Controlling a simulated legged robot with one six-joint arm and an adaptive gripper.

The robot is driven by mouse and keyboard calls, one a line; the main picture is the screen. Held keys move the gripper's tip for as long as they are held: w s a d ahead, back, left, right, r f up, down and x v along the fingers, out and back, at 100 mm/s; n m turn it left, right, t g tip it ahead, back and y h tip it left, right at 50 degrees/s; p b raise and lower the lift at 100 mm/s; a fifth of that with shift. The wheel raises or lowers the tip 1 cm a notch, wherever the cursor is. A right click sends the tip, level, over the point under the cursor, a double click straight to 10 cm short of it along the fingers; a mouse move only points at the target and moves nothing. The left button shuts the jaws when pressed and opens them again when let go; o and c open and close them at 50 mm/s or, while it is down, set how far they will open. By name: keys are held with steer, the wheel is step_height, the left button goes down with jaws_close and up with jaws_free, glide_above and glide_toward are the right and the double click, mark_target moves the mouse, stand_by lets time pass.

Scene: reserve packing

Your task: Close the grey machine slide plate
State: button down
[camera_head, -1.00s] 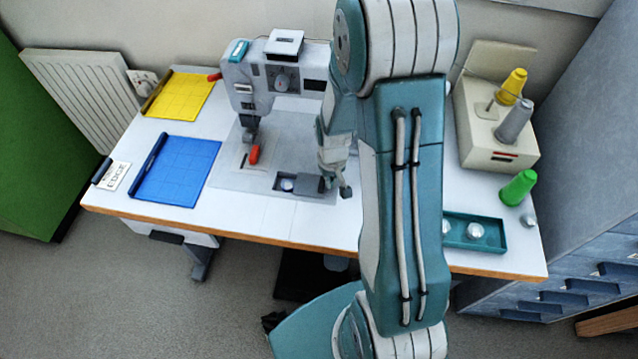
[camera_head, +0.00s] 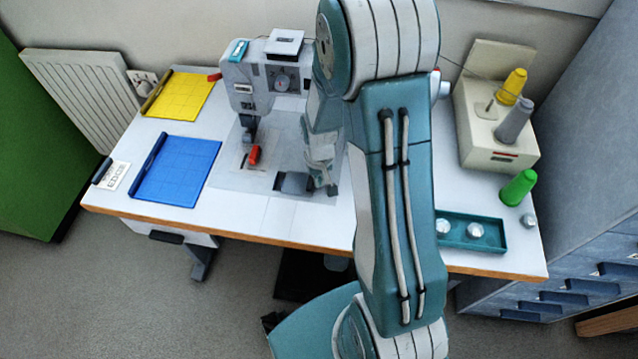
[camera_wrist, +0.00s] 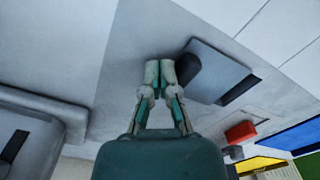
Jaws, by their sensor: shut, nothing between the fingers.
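The grey slide plate (camera_head: 296,183) lies in the bed of the sewing machine (camera_head: 265,80), in front of the needle area. In the wrist view the plate (camera_wrist: 213,68) covers part of a dark opening, and a dark strip of the opening (camera_wrist: 238,92) shows past its edge. A dark raised tab (camera_wrist: 188,72) stands on the plate's near end. My gripper (camera_wrist: 160,72) is shut and empty, with its fingertips right beside the tab; I cannot tell whether they touch it. In the head view my gripper (camera_head: 328,188) is at the plate's right end, partly hiding it.
A red piece (camera_head: 254,155) is on the machine bed left of the plate. Blue (camera_head: 178,170) and yellow (camera_head: 180,97) trays lie at left. A teal tray (camera_head: 470,232), a green spool (camera_head: 518,187) and a thread stand (camera_head: 490,145) are at right.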

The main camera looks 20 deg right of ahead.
mark_target(312, 181)
steer(key=shift+w+a, duration=0.35)
steer(key=shift+a, duration=0.2)
steer(key=shift+w+a, duration=0.4)
steer(key=shift+a, duration=0.3)
steer(key=shift+s+d, duration=0.3)
steer(key=shift+d, duration=0.25)
steer(key=shift+r, duration=3.55)
